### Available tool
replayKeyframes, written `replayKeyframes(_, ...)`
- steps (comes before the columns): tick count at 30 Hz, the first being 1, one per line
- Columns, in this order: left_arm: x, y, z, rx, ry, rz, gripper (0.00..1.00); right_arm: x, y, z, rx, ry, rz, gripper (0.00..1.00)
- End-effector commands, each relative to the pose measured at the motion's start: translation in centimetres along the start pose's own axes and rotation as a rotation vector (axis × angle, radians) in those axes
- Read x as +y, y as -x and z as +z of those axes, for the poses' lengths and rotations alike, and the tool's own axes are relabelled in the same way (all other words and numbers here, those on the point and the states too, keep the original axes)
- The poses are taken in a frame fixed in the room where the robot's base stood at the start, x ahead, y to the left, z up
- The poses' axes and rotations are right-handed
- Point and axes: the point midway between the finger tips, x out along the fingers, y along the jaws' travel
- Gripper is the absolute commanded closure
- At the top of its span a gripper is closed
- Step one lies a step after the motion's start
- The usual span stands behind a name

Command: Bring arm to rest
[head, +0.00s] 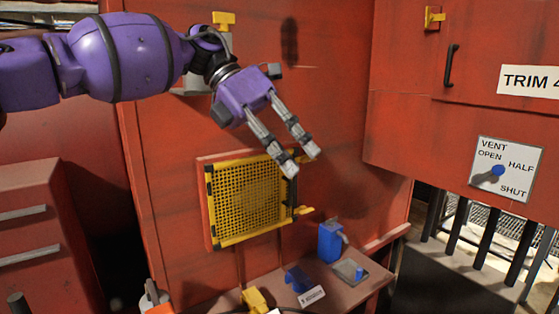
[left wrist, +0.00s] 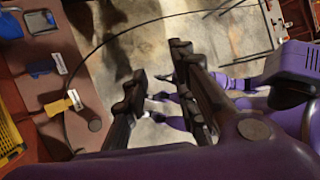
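My left arm comes in from the left in the head view, raised in front of the red wall. My left gripper (head: 301,161) points down and to the right, in front of the upper right corner of the yellow mesh panel (head: 248,198). Its two grey fingers are apart with nothing between them. In the left wrist view the dark fingers (left wrist: 155,82) also show a gap, with floor behind. Purple parts of my own body show beyond them. I cannot make out my right gripper.
A low shelf (head: 345,297) carries a blue container (head: 330,242), a small dark blue item (head: 299,280), a yellow item (head: 255,300) and a grey plate (head: 350,271). A red cabinet with a vent dial (head: 498,170) stands right. A red drawer unit (head: 35,235) stands left.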

Motion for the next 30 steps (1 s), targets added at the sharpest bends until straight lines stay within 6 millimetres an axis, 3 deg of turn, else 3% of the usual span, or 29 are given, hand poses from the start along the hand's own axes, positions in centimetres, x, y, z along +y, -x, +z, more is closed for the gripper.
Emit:
replayKeyframes(1,1.1,-3.8,-0.2,-0.018,0.036,-0.077,0.74,0.0,0.0,0.2,-0.003,0.0,0.0,1.0)
replayKeyframes(6,2.3,-13.4,-0.2,-0.127,0.165,-0.303,0.74,0.0,0.0,0.1,-0.001,0.0,0.0,1.0)
replayKeyframes(12,2.6,-21.8,-0.6,-0.294,0.383,-0.565,0.74,0.0,-0.1,-0.1,0.001,0.001,-0.001,1.0)
replayKeyframes(18,3.6,-26.9,-1.3,-0.493,0.669,-0.802,0.74,-0.1,-0.1,-0.1,0.001,0.001,-0.001,1.0)
replayKeyframes(22,5.4,-28.9,-2.4,-0.634,0.89,-0.938,0.74,-0.1,-0.1,-0.1,0.002,0.001,-0.001,1.0)
replayKeyframes(26,8.4,-30.2,-4.5,-0.784,1.135,-1.052,0.74,-0.1,-0.1,-0.1,0.002,0.001,-0.001,1.0)
replayKeyframes(30,12.6,-31.4,-8.5,-0.954,1.42,-1.148,0.74,-0.1,-0.1,-0.1,0.002,0.001,-0.002,1.0)
